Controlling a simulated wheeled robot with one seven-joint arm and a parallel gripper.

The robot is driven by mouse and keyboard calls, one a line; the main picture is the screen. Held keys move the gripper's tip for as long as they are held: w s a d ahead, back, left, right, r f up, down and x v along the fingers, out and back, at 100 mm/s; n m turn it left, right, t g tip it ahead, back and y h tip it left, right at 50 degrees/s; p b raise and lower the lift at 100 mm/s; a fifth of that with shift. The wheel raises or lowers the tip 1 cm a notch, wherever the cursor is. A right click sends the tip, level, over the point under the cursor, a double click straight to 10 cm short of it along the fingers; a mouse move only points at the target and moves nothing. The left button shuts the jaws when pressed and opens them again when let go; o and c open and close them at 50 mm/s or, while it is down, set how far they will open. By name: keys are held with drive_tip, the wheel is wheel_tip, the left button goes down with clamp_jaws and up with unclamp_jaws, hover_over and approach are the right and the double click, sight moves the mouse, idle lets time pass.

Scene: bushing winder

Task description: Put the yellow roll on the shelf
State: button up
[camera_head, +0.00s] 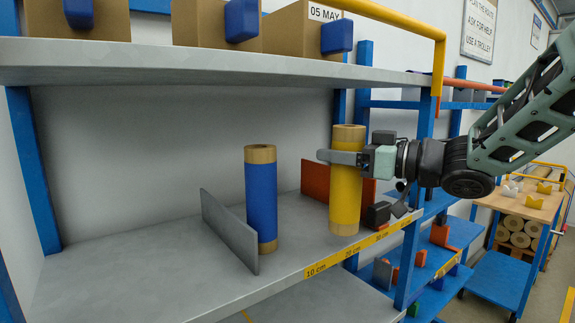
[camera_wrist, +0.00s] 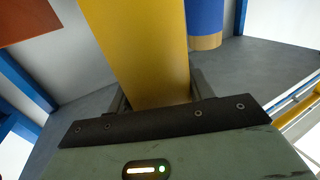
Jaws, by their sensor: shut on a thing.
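The yellow roll (camera_head: 346,205) is a tall upright cylinder with tan ends. It is at the right part of the grey shelf (camera_head: 130,265), near its front edge; I cannot tell whether its bottom touches the shelf. My gripper (camera_head: 343,158) comes from the right and is shut on the upper part of the roll. In the wrist view the yellow roll (camera_wrist: 135,45) stands between the fingers, whose tips are mostly hidden. A blue roll (camera_head: 261,200) stands upright on the shelf to the left, apart from the yellow one.
A grey divider (camera_head: 229,230) stands left of the blue roll. An orange divider (camera_head: 316,181) is behind the yellow roll. A board with boxes (camera_head: 280,38) is above. A blue post (camera_head: 423,150) and yellow rail (camera_head: 395,18) are near my arm. The shelf's left part is clear.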

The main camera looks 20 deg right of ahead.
drive_tip(key=w+a+f+p, duration=0.3)
drive_tip(key=w+a+p, duration=0.1)
drive_tip(key=w+a, duration=0.2)
drive_tip(key=shift+w+a+f, duration=0.2)
drive_tip(key=shift+w+a, duration=0.05)
drive_tip(key=shift+w, duration=0.55)
drive_tip(key=shift+f, duration=0.15)
drive_tip(key=o, duration=1.6)
